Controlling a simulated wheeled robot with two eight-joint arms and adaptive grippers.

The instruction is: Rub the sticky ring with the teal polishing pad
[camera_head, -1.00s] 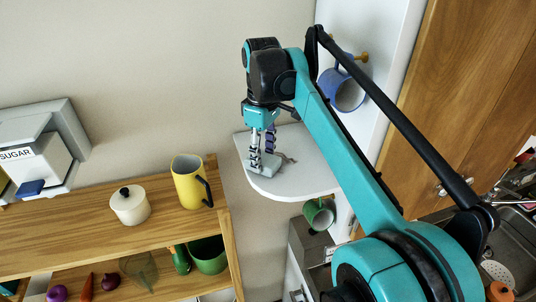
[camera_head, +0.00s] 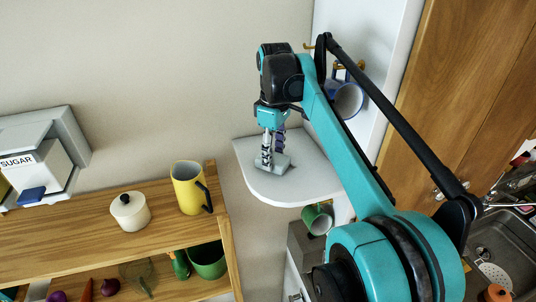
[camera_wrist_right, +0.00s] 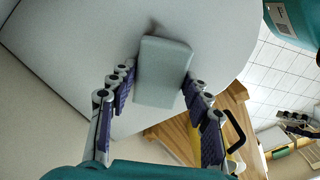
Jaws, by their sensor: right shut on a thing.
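The polishing pad (camera_wrist_right: 163,72), a grey-teal block, lies between the fingers of my right gripper (camera_wrist_right: 158,78) in the wrist view. The gripper is shut on it. In the head view my right gripper (camera_head: 271,158) points down over the white rounded shelf (camera_head: 300,188), with the pad (camera_head: 282,161) at its fingertips, low at the shelf top. Whether the pad touches the surface is hard to tell. The sticky ring is not clearly visible; a faint dark smudge (camera_wrist_right: 153,28) shows at the pad's far edge in the wrist view. My left gripper is not in view.
A blue mug (camera_head: 347,98) hangs behind my right arm, and a green mug (camera_head: 318,218) hangs below the white shelf. A wooden shelf (camera_head: 80,235) at left holds a yellow mug (camera_head: 188,188) and a cream pot (camera_head: 130,211). The white shelf's front is clear.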

